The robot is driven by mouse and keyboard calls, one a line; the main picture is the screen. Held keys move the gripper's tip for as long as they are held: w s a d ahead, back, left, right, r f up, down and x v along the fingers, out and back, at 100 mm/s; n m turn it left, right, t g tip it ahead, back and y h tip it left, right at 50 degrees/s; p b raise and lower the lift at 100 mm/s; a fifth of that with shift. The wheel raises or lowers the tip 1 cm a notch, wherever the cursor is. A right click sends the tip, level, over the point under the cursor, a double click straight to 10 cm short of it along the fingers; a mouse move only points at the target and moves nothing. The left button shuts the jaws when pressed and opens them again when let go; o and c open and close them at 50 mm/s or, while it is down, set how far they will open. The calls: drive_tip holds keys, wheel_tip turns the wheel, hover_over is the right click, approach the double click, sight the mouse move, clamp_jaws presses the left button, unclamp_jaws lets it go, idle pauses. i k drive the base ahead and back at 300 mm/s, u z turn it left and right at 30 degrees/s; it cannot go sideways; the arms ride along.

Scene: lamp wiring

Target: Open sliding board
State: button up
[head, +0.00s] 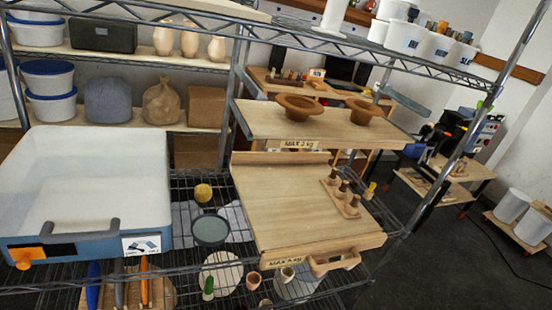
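Two wooden boards sit in the metal wire rack in the head view. The lower board (290,205), labelled "MAX 4 kg", has a wooden handle (333,262) on its front edge and a raised strip along its back. A small wooden block with several dark-topped pegs (345,195) stands on its right side. The upper board (300,124), labelled "MAX 2 kg", carries two brown bowls (298,104). Both boards reach toward the camera; I cannot tell how far each is slid out. My gripper is not in view.
A big white and blue tub (85,190) with a grey handle and orange tap stands left of the boards. A yellow item (203,193) and a dark round dish (210,230) lie between them. A rack post (440,170) rises on the right.

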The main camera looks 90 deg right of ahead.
sight(292, 219)
drive_tip(key=z, duration=2.6)
drive_tip(key=k, duration=0.75)
drive_tip(key=i, duration=0.75)
drive_tip(key=u, duration=0.25)
drive_tip(key=k, duration=0.1)
drive_tip(key=z, duration=0.2)
